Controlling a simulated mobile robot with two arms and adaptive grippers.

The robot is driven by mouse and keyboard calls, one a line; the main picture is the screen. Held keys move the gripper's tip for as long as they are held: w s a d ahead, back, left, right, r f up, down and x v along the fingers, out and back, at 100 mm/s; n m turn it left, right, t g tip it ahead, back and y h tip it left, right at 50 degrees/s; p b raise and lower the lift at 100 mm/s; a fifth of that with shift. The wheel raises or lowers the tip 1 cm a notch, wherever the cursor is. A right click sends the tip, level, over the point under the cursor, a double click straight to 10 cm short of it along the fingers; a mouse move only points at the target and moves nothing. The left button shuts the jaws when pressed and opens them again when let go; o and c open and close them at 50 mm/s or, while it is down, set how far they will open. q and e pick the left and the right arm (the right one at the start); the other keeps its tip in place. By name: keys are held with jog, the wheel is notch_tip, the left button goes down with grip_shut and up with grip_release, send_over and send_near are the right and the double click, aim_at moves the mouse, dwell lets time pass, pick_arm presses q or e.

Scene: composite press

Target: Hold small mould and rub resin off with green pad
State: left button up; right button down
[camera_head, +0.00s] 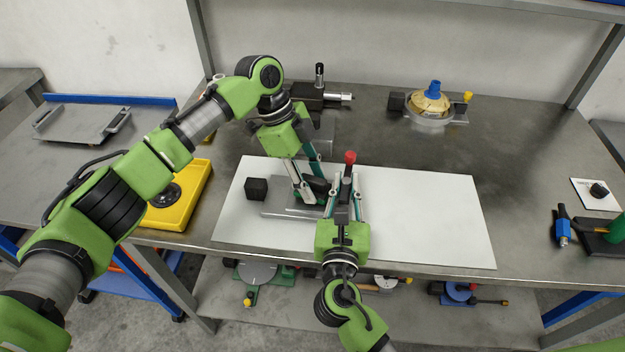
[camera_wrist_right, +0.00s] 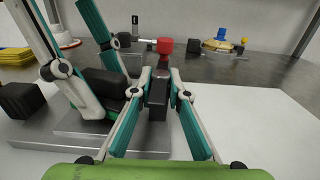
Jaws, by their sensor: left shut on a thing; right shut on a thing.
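A stepped grey metal piece (camera_head: 280,210), which may be the small mould, lies on the white board (camera_head: 425,215). It also shows in the right wrist view (camera_wrist_right: 60,142). My left gripper (camera_head: 316,188) reaches down from behind and is shut on a dark block (camera_wrist_right: 104,84) on top of the metal piece. My right gripper (camera_head: 345,186) comes in from the front and is shut on a black upright part (camera_wrist_right: 157,96). A red knob (camera_head: 350,157) stands just above this part; it also shows in the right wrist view (camera_wrist_right: 165,46). I cannot make out a green pad.
A small black cube (camera_head: 256,188) sits left on the board. A yellow tray (camera_head: 188,205) is at the left. A round gold fixture with a blue knob (camera_head: 432,100) stands at the back. A blue-handled tool (camera_head: 562,226) lies right. The board's right half is clear.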

pick_arm(q)
jog(key=shift+f, duration=0.55)
dwell(0.4)
jog(key=shift+a, duration=0.1)
